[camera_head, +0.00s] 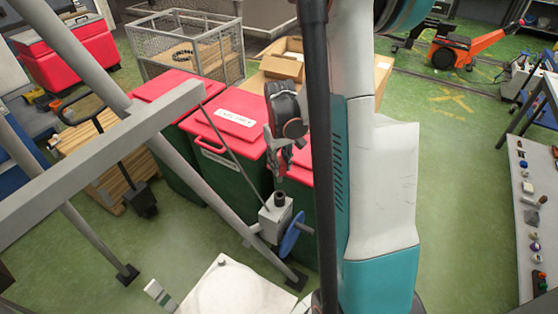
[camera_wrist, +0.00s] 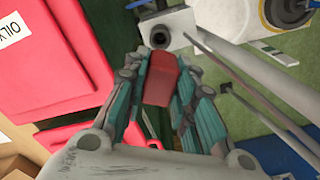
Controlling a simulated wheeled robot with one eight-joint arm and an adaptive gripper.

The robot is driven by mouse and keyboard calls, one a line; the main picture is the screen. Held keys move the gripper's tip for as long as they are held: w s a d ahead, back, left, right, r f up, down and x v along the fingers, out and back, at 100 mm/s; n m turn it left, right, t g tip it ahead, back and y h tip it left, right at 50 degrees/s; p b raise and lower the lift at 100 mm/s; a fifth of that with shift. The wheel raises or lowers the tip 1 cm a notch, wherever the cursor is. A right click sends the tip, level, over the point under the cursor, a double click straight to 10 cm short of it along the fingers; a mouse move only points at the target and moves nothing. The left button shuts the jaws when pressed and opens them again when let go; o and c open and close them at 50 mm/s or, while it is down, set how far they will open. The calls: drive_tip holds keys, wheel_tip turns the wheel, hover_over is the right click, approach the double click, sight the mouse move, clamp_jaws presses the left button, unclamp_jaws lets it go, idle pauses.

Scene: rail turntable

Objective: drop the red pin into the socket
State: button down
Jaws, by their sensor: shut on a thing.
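The red pin (camera_wrist: 161,80) is between the teal-padded fingers of my gripper (camera_wrist: 160,92), which is shut on it. In the wrist view the socket (camera_wrist: 160,37) is a dark round hole in a pale grey block (camera_wrist: 176,24), just beyond the pin's far end. In the head view my gripper (camera_head: 279,167) hangs above the socket's dark collar (camera_head: 279,198), on top of the grey block (camera_head: 275,220). The pin appears apart from the socket. The gap's exact size and the pin's lower tip are hard to make out.
Red-lidded green bins (camera_head: 235,130) stand close behind my gripper. A thin grey lever (camera_head: 236,134) and a thick slanted post (camera_head: 190,165) run beside the block. A blue wheel (camera_head: 292,234) is at its right side. Green floor (camera_head: 460,220) is clear to the right.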

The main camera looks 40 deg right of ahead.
drive_tip(key=shift+b, duration=0.3)
drive_tip(key=shift+s+f, duration=0.1)
drive_tip(key=shift+f, duration=0.15)
drive_tip(key=shift+f+b, duration=2.55)
drive_tip(key=shift+f, duration=0.1)
drive_tip(key=shift+b, duration=0.6)
drive_tip(key=shift+f+b, duration=2.45)
drive_tip(key=shift+f, duration=0.35)
drive_tip(key=c, duration=1.2)
unclamp_jaws()
drive_tip(key=shift+c, duration=0.2)
drive_tip(key=shift+r, duration=0.1)
